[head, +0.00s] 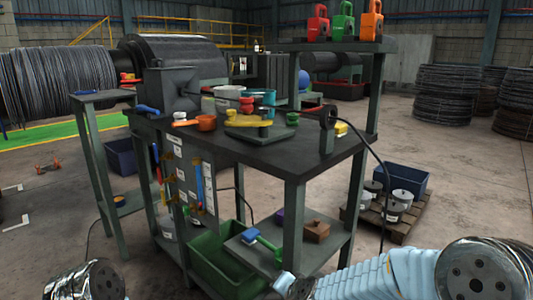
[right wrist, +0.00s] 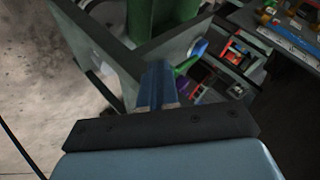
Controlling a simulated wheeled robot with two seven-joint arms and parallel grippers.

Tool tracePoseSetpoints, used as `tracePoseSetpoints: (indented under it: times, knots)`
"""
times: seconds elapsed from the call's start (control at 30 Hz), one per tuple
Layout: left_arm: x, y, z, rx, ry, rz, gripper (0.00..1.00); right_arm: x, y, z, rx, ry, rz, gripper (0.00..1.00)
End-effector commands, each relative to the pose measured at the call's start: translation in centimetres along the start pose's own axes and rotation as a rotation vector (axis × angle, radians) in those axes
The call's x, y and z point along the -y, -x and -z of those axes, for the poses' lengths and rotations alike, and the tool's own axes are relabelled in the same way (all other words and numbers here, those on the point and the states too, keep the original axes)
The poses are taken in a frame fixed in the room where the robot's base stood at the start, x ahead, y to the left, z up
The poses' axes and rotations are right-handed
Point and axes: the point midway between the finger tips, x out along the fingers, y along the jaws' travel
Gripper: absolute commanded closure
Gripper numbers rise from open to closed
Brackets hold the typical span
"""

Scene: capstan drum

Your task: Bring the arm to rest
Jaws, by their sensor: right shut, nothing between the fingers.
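My right arm, in a pale blue ribbed sleeve (head: 375,278), crosses the bottom right of the head view, low in front of the workbench (head: 270,150). In the right wrist view my right gripper (right wrist: 158,72) has its blue fingers together, with nothing between them. The fingers point toward the green-grey frame (right wrist: 85,38) of the bench and appear apart from it, though the gap is hard to judge. My left gripper is in neither view.
A black cable (head: 385,175) hangs from the bench's right side. A pallet (head: 390,215) with cans stands right. Open floor lies beyond.

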Motion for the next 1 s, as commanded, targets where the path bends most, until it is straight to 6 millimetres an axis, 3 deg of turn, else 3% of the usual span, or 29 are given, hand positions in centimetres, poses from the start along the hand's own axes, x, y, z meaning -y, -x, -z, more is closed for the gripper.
tracePoseSetpoints:
  times: [0.03, 0.2, 0.3, 0.43, 0.53, 0.67, 1.0]
  knots:
    - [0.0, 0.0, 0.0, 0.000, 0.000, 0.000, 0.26, -3.5, -1.1, -1.8, 0.047, 0.032, -0.055, 1.00]
    - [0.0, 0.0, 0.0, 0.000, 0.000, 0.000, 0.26, -14.1, -2.4, -8.2, 0.229, 0.147, -0.188, 1.00]
    - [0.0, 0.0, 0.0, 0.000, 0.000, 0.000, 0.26, -19.7, -1.7, -12.7, 0.359, 0.199, -0.242, 1.00]
    - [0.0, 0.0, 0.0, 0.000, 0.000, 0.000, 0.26, -25.1, 0.4, -18.3, 0.524, 0.243, -0.273, 1.00]
    - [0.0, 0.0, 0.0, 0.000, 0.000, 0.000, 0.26, -27.5, 2.2, -21.5, 0.622, 0.262, -0.273, 1.00]
    - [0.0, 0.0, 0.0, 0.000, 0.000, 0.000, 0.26, -28.9, 3.7, -23.9, 0.695, 0.271, -0.266, 1.00]
    - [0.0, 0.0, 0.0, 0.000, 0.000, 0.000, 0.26, -29.2, 4.0, -24.4, 0.712, 0.275, -0.262, 1.00]
